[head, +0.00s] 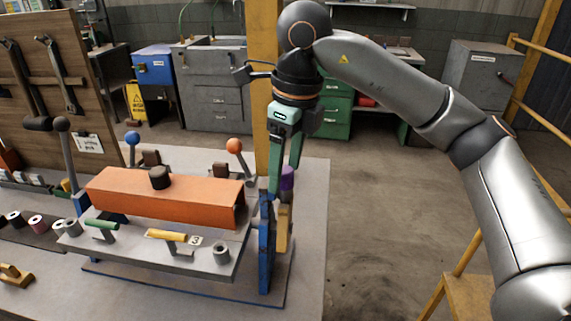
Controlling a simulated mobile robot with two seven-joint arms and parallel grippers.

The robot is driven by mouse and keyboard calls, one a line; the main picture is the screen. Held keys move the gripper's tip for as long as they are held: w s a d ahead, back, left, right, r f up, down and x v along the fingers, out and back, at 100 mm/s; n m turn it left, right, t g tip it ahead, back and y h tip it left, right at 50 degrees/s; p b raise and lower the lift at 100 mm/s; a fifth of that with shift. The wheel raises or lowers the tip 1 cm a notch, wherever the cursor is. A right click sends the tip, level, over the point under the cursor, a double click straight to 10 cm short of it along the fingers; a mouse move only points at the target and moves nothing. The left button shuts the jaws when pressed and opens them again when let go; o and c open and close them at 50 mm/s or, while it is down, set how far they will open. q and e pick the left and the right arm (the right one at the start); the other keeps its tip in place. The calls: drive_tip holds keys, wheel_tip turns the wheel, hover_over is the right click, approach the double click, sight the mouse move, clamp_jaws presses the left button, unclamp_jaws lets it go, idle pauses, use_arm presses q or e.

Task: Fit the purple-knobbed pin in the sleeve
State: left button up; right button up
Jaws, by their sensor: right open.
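The purple knob (287,178) of the pin shows at the right end of the press, above a tan upright piece (284,228). I cannot make out the pin's shaft. My right gripper (283,185) points down over this spot, its green fingers apart. One finger passes to the left of the knob and the other comes down close to it; the knob appears between or just behind the fingertips. I cannot tell whether they touch it. I cannot tell for sure which part is the sleeve. My left gripper is out of view.
An orange hollow block (150,200) with a dark knob fills the press. A blue upright plate (265,250) stands beside the tan piece. Levers with an orange ball (234,146) and a blue ball (132,138) rise behind.

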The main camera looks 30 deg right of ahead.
wheel_tip(320, 180, up, 12)
drive_tip(key=s+p, duration=0.1)
drive_tip(key=p, duration=0.2)
drive_tip(key=shift+s+d+r, duration=0.15)
drive_tip(key=shift+d+r, duration=0.1)
drive_tip(key=shift+d, duration=0.2)
idle(0.3)
